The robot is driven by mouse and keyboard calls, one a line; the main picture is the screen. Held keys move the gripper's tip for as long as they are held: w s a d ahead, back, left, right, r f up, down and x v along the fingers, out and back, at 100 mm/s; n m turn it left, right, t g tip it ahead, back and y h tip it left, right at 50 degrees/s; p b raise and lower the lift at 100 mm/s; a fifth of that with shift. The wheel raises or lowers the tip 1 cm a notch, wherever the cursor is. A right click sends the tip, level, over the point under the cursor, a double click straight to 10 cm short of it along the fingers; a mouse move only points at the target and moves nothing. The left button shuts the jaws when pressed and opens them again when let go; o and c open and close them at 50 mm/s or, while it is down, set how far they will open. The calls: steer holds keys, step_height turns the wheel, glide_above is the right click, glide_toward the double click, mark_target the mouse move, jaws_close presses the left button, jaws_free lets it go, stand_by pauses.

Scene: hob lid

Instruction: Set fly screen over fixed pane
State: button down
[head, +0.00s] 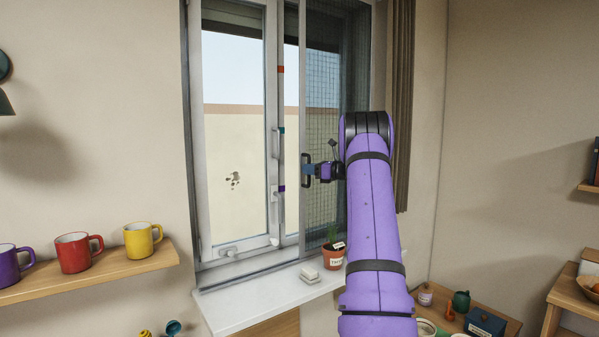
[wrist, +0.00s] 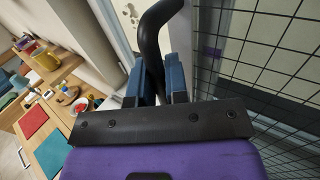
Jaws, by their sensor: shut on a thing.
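The fly screen (head: 322,105) is a dark grid mesh in a grey frame and hangs upright over the right part of the window. Its mesh fills the right side of the wrist view (wrist: 262,45). My gripper (head: 310,170) is shut on the screen's dark handle (head: 304,158), at the screen's left edge. In the wrist view, the blue fingers of my gripper (wrist: 155,82) close around the curved black handle (wrist: 156,35). The left pane (head: 235,150) is uncovered. A strip of clear glass (head: 291,75) shows between the left sash and the screen. My arm hides the screen's lower right.
Red (head: 281,69), teal (head: 281,130) and purple (head: 281,188) marks sit on the sash's upright. A potted plant (head: 333,255) and a pale block (head: 310,274) stand on the sill (head: 240,308). A brown curtain (head: 401,110) hangs at right. Mugs stand on the left shelf (head: 120,273).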

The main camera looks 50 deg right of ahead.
steer(key=shift+s+d+r, duration=0.15)
steer(key=shift+d, duration=0.1)
steer(key=c, duration=1.1)
jaws_free()
steer(key=shift+d, duration=0.15)
steer(key=shift+c, duration=0.2)
steer(key=v, duration=1)
steer(key=shift+s, duration=0.35)
